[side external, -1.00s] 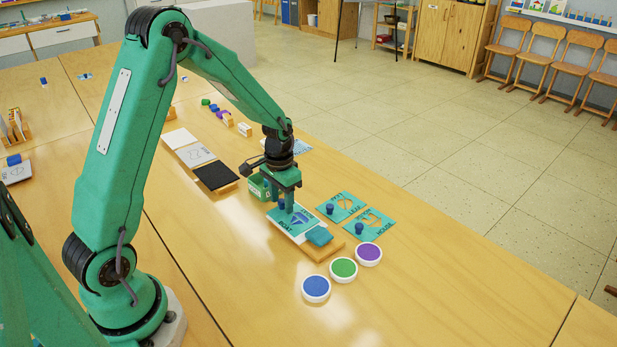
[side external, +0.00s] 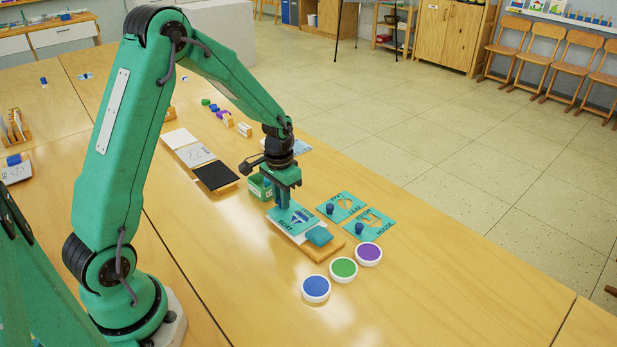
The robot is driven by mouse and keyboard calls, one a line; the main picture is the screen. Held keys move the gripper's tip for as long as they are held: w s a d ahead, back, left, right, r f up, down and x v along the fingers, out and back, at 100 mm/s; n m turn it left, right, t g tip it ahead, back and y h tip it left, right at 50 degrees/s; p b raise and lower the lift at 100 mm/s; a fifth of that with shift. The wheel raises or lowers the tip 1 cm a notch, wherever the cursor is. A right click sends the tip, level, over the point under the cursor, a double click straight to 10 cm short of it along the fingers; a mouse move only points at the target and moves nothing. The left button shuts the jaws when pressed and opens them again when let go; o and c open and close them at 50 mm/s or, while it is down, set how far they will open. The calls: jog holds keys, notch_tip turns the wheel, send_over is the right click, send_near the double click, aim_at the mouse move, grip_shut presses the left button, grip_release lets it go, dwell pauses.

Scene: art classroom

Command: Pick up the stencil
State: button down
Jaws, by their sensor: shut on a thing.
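The teal boat stencil (side external: 298,221) is under my gripper, at or just above a white sheet (side external: 287,232) on a wooden board (side external: 318,251). My gripper (side external: 283,206) points down and is shut on the stencil's blue knob, which the fingers mostly hide. I cannot tell whether the stencil touches the sheet. Two other teal stencils with blue knobs, the leaf one (side external: 341,206) and the house one (side external: 369,224), lie flat on the table to the right.
A teal sponge-like block (side external: 319,236) sits on the board's right part. Blue (side external: 316,288), green (side external: 343,269) and purple (side external: 369,253) round pads stand in front. A green box (side external: 260,187) is close behind my gripper. A black panel (side external: 215,177) lies left.

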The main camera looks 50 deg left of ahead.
jog(key=shift+r, duration=0.7)
notch_tip(320, 180, up, 2)
jog(key=shift+r, duration=0.25)
jog(key=s+d+r, duration=0.3)
jog(key=d+r, duration=0.3)
jog(key=d, duration=0.5)
jog(key=shift+s+r, duration=0.2)
jog(key=shift+r, duration=0.15)
jog(key=w+a+f+n, duration=0.1)
jog(key=w+a+n, duration=0.1)
jog(key=w+n, duration=0.9)
jog(key=n, duration=0.6)
jog(key=shift+f+n, duration=0.3)
jog(key=shift+w, duration=0.1)
